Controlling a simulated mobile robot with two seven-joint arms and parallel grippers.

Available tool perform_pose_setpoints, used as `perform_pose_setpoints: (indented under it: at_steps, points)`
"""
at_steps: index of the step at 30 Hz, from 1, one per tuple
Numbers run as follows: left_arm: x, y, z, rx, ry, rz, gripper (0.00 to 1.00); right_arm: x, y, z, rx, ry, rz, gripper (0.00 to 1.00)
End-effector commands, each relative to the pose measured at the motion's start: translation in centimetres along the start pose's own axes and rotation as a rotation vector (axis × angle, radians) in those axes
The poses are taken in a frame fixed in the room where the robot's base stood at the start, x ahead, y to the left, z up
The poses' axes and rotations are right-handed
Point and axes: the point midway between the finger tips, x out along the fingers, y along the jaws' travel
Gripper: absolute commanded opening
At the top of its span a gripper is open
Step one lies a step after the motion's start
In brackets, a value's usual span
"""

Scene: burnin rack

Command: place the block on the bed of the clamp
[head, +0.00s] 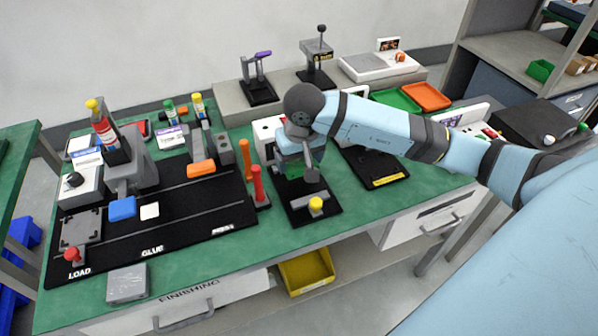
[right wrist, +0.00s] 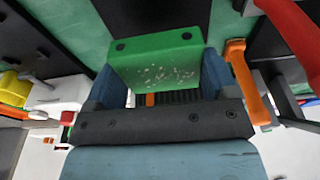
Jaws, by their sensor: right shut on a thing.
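A green block (right wrist: 158,62) with pale specks on its face sits between the two blue fingers of my right gripper (right wrist: 160,82) in the right wrist view. In the head view my right gripper (head: 297,165) is shut on the block, and a little green of the block (head: 293,172) shows. The gripper is over a black-based fixture with a yellow knob (head: 316,204), which looks like the clamp. My wrist hides much of its bed. I cannot tell whether the block touches the bed or hangs above it. My left gripper is not in view.
Red and orange upright handles (head: 257,184) stand close to the left of the gripper. A black fixture with a yellow label (head: 388,181) lies to the right. The long black LOAD and GLUE station (head: 180,215) fills the left of the green bench. Levered fixtures stand on the back shelf.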

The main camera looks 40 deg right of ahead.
Motion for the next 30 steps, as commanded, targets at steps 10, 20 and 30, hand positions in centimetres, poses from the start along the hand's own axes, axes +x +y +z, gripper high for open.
perform_pose_setpoints:
  at_steps: [10, 20, 30]
  points:
    - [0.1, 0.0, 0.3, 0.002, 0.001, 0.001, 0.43, 3.6, 0.0, 0.6, 0.000, -0.003, 0.000, 0.55]
    - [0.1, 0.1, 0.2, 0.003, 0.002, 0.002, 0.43, 4.3, 0.0, 0.7, -0.001, 0.001, 0.001, 0.55]
    - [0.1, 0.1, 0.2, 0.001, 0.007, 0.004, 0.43, 4.6, 0.0, 0.7, -0.001, 0.001, 0.001, 1.00]
